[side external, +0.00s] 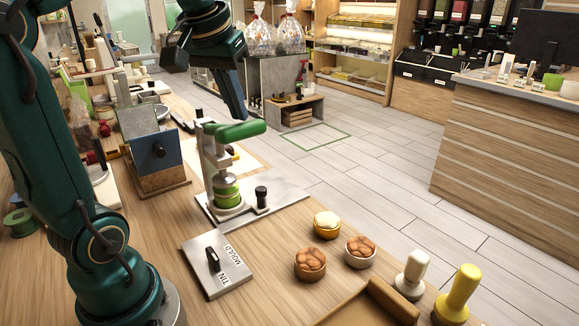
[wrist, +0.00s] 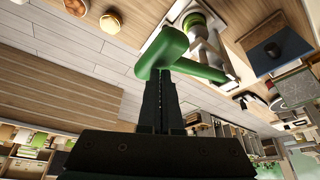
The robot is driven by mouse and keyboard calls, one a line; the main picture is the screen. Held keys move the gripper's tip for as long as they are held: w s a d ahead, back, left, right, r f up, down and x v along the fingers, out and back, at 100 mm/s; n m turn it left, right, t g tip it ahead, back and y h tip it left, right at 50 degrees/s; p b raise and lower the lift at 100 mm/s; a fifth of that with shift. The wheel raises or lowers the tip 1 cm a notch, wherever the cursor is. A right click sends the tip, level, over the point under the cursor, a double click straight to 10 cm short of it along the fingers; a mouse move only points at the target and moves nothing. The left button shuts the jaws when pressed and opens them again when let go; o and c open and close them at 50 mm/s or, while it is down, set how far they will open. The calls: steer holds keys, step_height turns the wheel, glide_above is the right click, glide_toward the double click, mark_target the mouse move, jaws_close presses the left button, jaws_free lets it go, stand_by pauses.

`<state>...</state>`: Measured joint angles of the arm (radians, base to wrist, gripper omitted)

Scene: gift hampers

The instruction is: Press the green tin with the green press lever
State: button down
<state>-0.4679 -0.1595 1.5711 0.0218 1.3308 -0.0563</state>
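The green press lever (side external: 237,131) is the thick green handle on top of the upright press (side external: 212,165), and it lies close to level. In the wrist view the lever (wrist: 165,47) crosses just in front of my fingertips. The green tin (side external: 228,188) sits on the press base under the plunger; part of it also shows in the wrist view (wrist: 194,19). My gripper (side external: 237,117) points down with its dark fingers together, its tips at the lever's top. I cannot tell whether they touch it. The fingers (wrist: 161,76) hold nothing that I can see.
A tin mould plate (side external: 218,263) lies in front of the press. A blue-faced box (side external: 159,158) stands left of it. Filled tins (side external: 310,263), a white stamp (side external: 411,272) and a yellow stamp (side external: 458,294) stand to the right. The space right of the lever is open above the floor.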

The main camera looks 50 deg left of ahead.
mark_target(234, 125)
stand_by(0.3)
steer(key=shift+f, duration=1.35)
steer(key=shift+f, duration=2.45)
steer(key=shift+r, duration=5)
